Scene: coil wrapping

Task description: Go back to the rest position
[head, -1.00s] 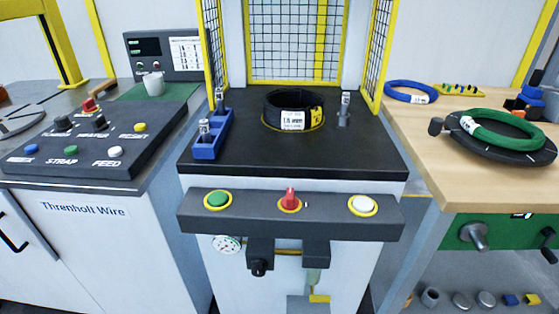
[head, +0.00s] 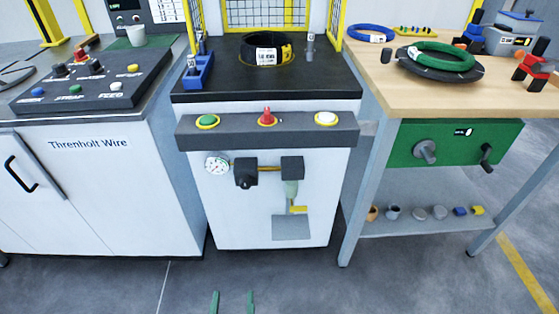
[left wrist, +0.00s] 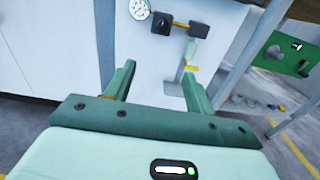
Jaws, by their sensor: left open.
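My left gripper (head: 232,301) shows only as two green fingertips at the bottom edge of the head view, low in front of the machine. In the left wrist view my left gripper (left wrist: 157,88) has its two fingers spread apart with nothing between them. It is apart from the wrapping machine (head: 265,195), whose gauge (left wrist: 139,9) and fittings lie beyond the fingers. A black coil (head: 264,50) with a white label sits on the machine's dark top. My right gripper is not in view.
A control console (head: 95,72) on a white cabinet stands at the left. A wooden bench (head: 410,95) at the right holds a green coil (head: 440,55) on a dark turntable and a blue coil (head: 368,33). The grey floor (head: 400,285) in front is clear.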

